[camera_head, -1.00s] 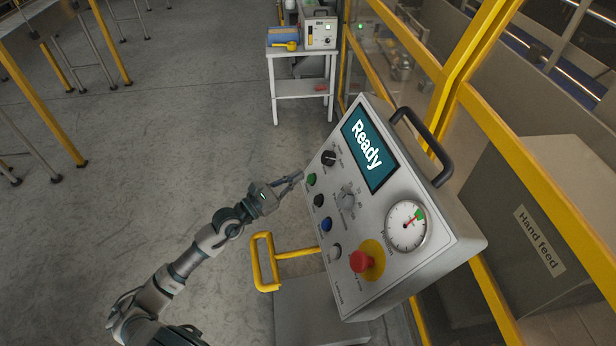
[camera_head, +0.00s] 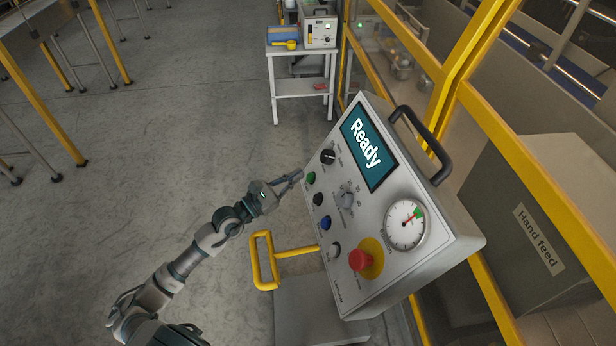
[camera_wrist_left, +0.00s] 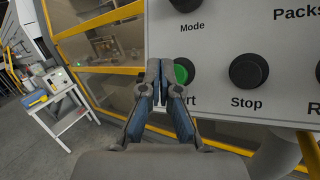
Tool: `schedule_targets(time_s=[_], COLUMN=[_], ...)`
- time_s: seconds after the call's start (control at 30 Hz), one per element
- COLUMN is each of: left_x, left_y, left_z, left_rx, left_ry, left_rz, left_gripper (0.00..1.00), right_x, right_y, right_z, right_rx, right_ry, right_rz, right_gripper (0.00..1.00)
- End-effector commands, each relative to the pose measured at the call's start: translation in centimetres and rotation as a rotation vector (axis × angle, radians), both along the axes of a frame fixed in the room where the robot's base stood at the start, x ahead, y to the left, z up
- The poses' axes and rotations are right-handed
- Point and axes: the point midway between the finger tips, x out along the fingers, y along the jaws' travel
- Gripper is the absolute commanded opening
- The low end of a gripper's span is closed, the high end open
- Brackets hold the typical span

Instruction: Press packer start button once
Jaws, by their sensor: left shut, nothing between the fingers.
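The control panel (camera_head: 395,262) is a tilted grey box whose screen (camera_head: 368,147) reads "Ready". The green start button (camera_head: 311,179) sits on its left side; in the left wrist view the green button (camera_wrist_left: 182,72) is partly hidden behind my fingers, with the label below it partly covered. The black stop button (camera_head: 318,200) is beside it, and also shows in the left wrist view (camera_wrist_left: 248,71). My left gripper (camera_head: 299,175) is shut and empty, its fingertips close to the green button. I cannot tell whether they touch it. My right gripper is not in view.
A blue button (camera_head: 326,223), a white button (camera_head: 334,249) and a red emergency stop (camera_head: 359,260) sit lower on the panel. Yellow guard frames (camera_head: 520,150) stand right.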

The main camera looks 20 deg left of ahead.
Motion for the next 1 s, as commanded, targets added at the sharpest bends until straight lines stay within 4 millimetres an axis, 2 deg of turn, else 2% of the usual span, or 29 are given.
schedule_targets(time_s=[1.0], left_x=[0.42], left_y=[-0.83], left_z=[-0.25], left_rx=[0.000], left_ry=[-0.001], left_rz=[0.000], left_gripper=[0.00], right_x=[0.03], right_y=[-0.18], right_z=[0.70], right_rx=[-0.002], right_ry=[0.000], right_rz=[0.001], right_gripper=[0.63])
